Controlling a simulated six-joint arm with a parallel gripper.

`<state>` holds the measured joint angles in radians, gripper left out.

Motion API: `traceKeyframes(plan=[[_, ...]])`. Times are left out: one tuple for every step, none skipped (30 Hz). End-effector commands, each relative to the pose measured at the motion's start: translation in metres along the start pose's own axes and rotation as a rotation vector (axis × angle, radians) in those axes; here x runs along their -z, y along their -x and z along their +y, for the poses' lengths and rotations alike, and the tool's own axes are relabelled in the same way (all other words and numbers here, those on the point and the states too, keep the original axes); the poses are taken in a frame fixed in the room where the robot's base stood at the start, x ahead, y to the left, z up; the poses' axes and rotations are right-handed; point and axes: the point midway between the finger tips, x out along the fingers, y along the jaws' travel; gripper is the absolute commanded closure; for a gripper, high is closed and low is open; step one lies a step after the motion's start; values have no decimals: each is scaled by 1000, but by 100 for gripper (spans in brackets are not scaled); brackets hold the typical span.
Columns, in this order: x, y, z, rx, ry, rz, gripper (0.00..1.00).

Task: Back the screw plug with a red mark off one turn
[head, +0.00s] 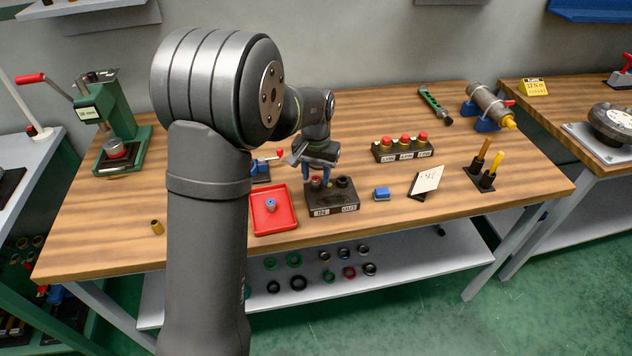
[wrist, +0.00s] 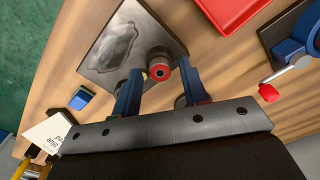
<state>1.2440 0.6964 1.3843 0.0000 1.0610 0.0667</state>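A dark block (head: 331,197) with two white labels on its front sits on the wooden bench in the head view. Two plugs stand on it: the left one (head: 316,182) has a red mark on top, and the right one (head: 343,182) is plain dark. In the wrist view the red-topped plug (wrist: 160,72) shows between the two blue fingers of my gripper (wrist: 161,78). Gaps show on both sides of the plug, so the fingers are open and not closed on it. The block (wrist: 120,42) lies beneath. The dark plug is not clear in the wrist view.
A red tray (head: 258,222) with a small blue-grey part (head: 270,204) lies left of the block. A blue block (head: 382,194) and a white card (head: 428,179) stand to the right. Three red-topped units (head: 405,147) stand behind. A small blue vise (head: 263,168) is close on the left.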

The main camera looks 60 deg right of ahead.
Motion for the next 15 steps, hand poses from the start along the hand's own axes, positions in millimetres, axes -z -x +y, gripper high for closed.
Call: traceKeyframes(plan=[[0,0,0,0,0,0,69],[0,0,0,0,0,0,75],[0,0,0,0,1,0,83],[0,0,0,0,1,0,89],[0,0,0,0,1,0,95],[0,0,0,0,1,0,100],[0,0,0,0,1,0,100],[0,0,0,0,2,0,100],[0,0,0,0,9,0,100],[0,0,0,0,21,0,100],[0,0,0,0,38,0,100],[0,0,0,0,71,0,100],[0,0,0,0,101,0,100],[0,0,0,0,135,0,100],[0,0,0,0,181,0,100]])
